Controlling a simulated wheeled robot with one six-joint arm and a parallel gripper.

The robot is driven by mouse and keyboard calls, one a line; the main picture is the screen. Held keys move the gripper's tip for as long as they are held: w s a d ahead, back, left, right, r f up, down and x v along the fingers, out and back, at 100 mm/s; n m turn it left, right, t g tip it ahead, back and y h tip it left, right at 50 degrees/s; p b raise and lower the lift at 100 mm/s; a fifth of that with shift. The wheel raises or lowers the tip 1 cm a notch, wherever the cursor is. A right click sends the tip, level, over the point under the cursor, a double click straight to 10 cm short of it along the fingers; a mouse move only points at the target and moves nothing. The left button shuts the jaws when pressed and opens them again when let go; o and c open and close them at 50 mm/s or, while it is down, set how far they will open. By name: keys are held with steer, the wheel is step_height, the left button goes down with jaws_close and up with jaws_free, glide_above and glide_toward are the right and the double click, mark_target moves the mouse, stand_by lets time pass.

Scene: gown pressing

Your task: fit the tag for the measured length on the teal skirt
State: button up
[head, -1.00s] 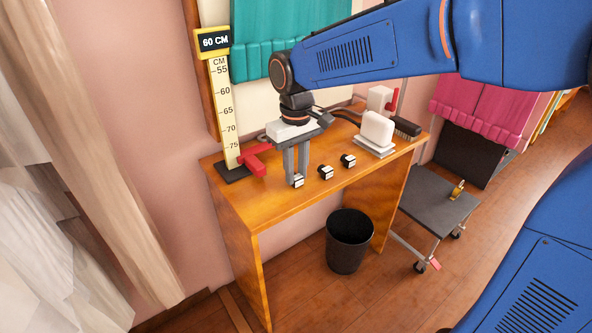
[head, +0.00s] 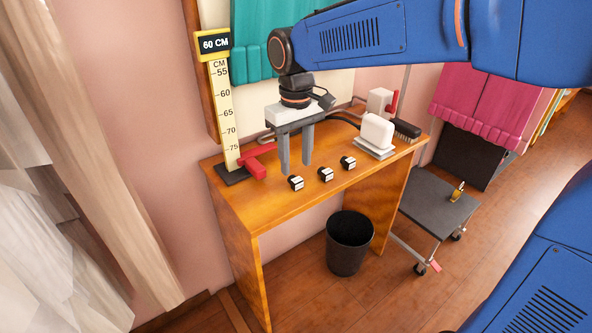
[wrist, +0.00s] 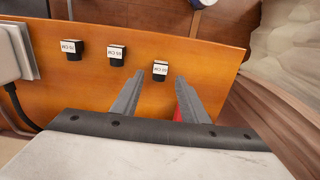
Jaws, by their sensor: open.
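The teal skirt (head: 262,25) hangs at the top, partly hidden by my arm. Three small black tags with white labels stand in a row on the desk: a left tag (head: 296,183), a middle tag (head: 326,174) and a right tag (head: 348,163). My gripper (head: 295,169) is open and empty, its fingertips just above and behind the left tag. In the wrist view this nearest tag (wrist: 160,70) lies just beyond the fingertips (wrist: 158,82); its label is upside down and hard to read.
A red-handled piece (head: 256,160) lies at the ruler's foot. A white block on a plate (head: 377,133) and a black brush (head: 407,129) are at the desk's right. A bin (head: 349,242) stands below. A magenta skirt (head: 485,100) hangs right, above a wheeled stool (head: 437,196).

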mark_target(299, 179)
step_height(299, 179, up, 8)
steer(key=shift+f, duration=0.15)
steer(key=s+d+f+m+t, duration=0.15)
steer(key=s+d, duration=0.25)
steer(key=d, duration=0.4)
steer(key=s+d+f+m+t, duration=0.15)
steer(key=s+d, duration=0.25)
steer(key=d, duration=0.4)
steer(key=s+d+f+m+t, duration=0.1)
steer(key=s+d+f+m, duration=0.2)
steer(key=s+d+f, duration=0.7)
steer(key=shift+s+d+m+t, duration=0.4)
steer(key=shift+s+d, duration=0.05)
steer(key=shift+s, duration=0.8)
steer(key=shift+o, duration=0.7)
steer(key=shift+r, duration=0.1)
